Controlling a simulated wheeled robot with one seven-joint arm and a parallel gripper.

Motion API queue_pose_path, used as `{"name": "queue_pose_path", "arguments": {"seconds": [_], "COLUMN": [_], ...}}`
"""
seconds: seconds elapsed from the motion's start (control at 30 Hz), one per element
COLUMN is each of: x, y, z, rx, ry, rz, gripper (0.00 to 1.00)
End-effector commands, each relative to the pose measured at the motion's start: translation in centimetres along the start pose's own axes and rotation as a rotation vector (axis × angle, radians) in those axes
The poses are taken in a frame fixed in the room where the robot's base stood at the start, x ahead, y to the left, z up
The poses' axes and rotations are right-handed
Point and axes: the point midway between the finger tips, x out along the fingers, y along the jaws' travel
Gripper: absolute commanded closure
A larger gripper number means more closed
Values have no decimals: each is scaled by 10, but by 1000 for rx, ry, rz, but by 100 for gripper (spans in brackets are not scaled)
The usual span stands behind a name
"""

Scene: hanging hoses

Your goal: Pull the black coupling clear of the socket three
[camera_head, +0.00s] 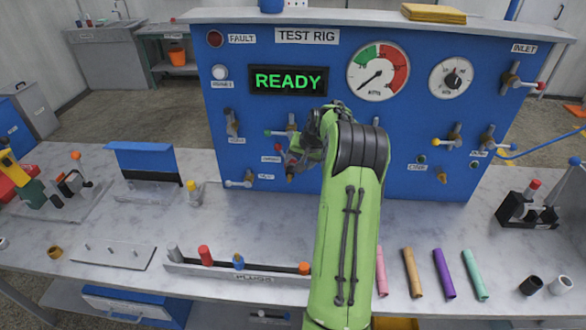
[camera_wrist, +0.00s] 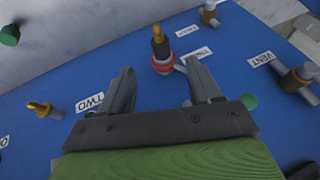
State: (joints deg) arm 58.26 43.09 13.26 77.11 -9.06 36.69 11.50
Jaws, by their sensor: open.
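A dark coupling (camera_wrist: 160,47) with a brass tip and a red ring at its base stands out from the blue panel in the wrist view. A small label (camera_wrist: 198,54) beside it is upside down and looks like THREE. My gripper (camera_wrist: 159,72) is open, with one finger on either side of the line to the coupling. The coupling lies just beyond the fingertips, and no contact shows. In the head view my gripper (camera_head: 297,160) is close to the lower middle of the panel, and my arm hides part of that area.
A brass-tipped fitting (camera_wrist: 42,109) stands left of the TWO label (camera_wrist: 88,104). A metal valve (camera_wrist: 299,77) is at the right near VENT. The test rig (camera_head: 430,185) reads READY. A plug rack (camera_head: 235,274) and coloured tubes (camera_head: 443,272) lie on the bench in front.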

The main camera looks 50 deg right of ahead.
Motion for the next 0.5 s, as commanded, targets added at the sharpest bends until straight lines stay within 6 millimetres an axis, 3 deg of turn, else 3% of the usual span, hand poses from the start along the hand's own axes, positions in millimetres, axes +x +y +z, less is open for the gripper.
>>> {"name": "queue_pose_path", "arguments": {"seconds": [0.3,0.5], "x": [72,96], "y": [0,0], "z": [1,0], "rx": [-1,-1], "ry": [-2,0], "rz": [1,0], "gripper": [37,37]}}
